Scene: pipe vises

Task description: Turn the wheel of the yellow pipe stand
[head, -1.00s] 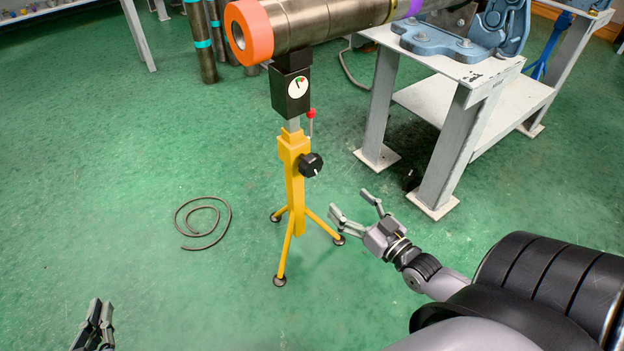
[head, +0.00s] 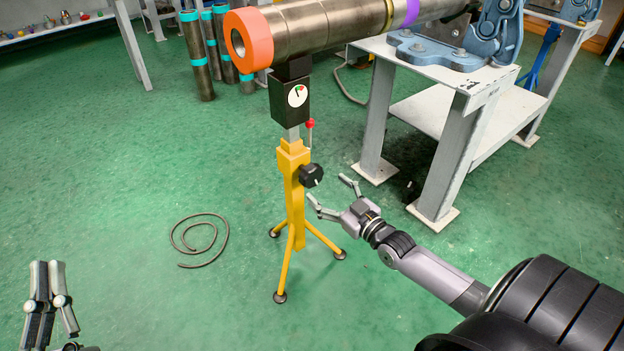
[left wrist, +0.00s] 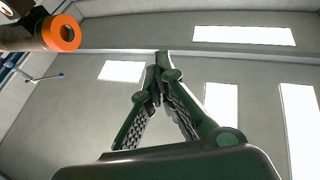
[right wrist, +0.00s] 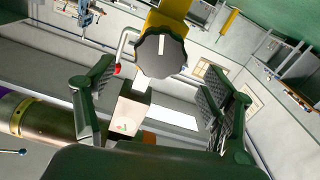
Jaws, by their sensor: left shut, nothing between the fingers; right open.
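The yellow pipe stand (head: 294,195) stands upright on its tripod legs on the green floor, under the pipe's orange end. Its black wheel (head: 312,175) with a white mark is on the right side of the post. In the right wrist view the wheel (right wrist: 162,54) is ahead, between and beyond the fingers. My right gripper (head: 331,196) is open and empty, a little below and right of the wheel, apart from it. My left gripper (head: 48,266) is shut and empty at the lower left, far from the stand; its fingers also show in the left wrist view (left wrist: 158,72).
The pipe (head: 315,32) with an orange end ring (head: 248,40) rests above the stand on a black head with a gauge (head: 297,95). A white bench (head: 440,110) with a blue vise (head: 440,50) stands right. A cable (head: 200,240) lies on the floor at left.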

